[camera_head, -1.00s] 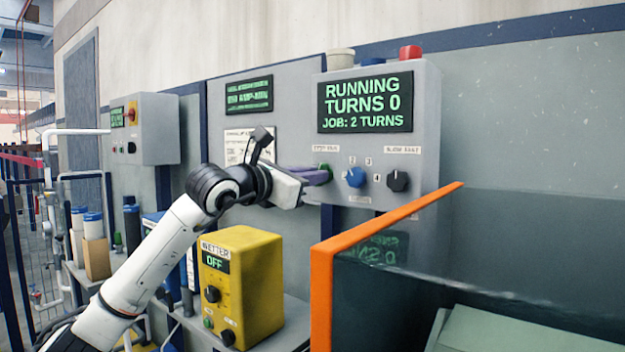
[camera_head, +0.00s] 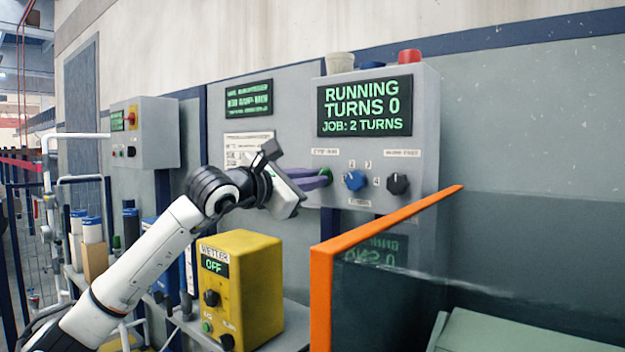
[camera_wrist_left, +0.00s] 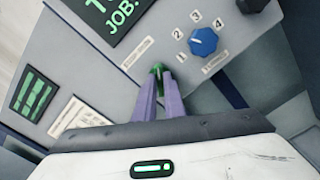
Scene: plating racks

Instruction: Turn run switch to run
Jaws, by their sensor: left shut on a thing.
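The run switch (camera_head: 326,172) is a green knob at the left of the grey control box (camera_head: 425,150). In the left wrist view the green switch (camera_wrist_left: 157,69) shows between the tips of my purple fingers. My left gripper (camera_head: 322,178) is shut on it, coming from the left, and its fingers hide most of the knob. My gripper also shows in the left wrist view (camera_wrist_left: 161,82). The display (camera_head: 365,104) on the box reads RUNNING, TURNS 0, JOB: 2 TURNS. My right gripper is not in view.
A blue knob (camera_head: 355,180) and a black knob (camera_head: 398,183) sit right of the switch. A yellow wetter box (camera_head: 262,290) reading OFF stands below my wrist. An orange-edged guard (camera_head: 322,300) with a clear panel rises at the front right.

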